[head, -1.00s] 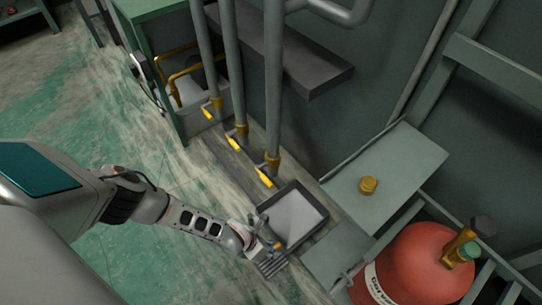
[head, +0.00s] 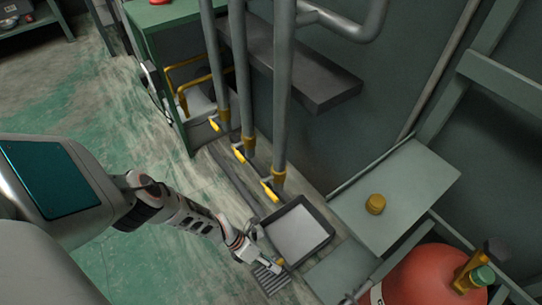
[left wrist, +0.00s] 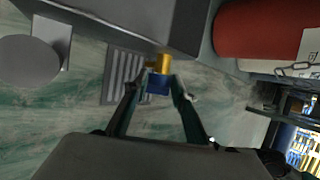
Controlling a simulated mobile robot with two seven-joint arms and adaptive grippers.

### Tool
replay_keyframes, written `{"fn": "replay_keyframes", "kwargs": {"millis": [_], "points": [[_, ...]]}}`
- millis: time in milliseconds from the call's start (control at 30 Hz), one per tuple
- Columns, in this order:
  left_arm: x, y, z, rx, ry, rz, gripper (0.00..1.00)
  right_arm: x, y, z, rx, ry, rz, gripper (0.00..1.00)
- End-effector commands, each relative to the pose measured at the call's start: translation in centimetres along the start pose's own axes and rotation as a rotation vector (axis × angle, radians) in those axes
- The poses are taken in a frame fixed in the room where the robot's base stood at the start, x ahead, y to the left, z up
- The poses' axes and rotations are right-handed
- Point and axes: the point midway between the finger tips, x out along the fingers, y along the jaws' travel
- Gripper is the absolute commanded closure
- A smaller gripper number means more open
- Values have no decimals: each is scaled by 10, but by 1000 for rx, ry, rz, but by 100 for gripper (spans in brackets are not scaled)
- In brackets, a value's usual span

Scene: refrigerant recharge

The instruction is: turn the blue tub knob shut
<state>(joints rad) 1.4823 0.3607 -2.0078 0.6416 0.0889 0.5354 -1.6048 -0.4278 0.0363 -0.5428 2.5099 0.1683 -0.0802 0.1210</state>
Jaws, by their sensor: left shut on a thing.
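The tub (head: 329,240) is a dark square tray with a light grey inside, on the floor below the pipes. My left gripper (head: 266,260) is at the tub's near left corner in the head view. In the left wrist view, my left gripper (left wrist: 158,88) is shut on the blue knob (left wrist: 158,84), with one finger on each side. A yellow fitting (left wrist: 162,62) shows just beyond the knob, towards the tub wall. In the head view the blue knob cannot be made out at the fingers. My right gripper is not in view.
A floor grate (head: 271,280) lies beside the gripper. Pipes with yellow valve handles (head: 270,191) rise behind the tub. A red tank (head: 425,280) stands at the lower right. A grey bench (head: 420,190) holds a yellow cap (head: 375,204). The green floor at left is open.

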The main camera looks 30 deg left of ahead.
Motion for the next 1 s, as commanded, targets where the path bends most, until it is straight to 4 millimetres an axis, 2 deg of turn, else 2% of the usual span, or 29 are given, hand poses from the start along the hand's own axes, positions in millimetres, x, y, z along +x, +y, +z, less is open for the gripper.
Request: {"fn": "replay_keyframes", "kwargs": {"millis": [467,500,567,1000], "points": [[1,1,-4,-4,5,-8,96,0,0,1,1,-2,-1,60],[1,1,-4,-4,5,-8,72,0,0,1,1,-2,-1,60],[1,1,-4,-4,4,-8,58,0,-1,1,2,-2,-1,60],[-3,1,-1,-5,1,-9,58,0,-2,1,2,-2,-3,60]]}}
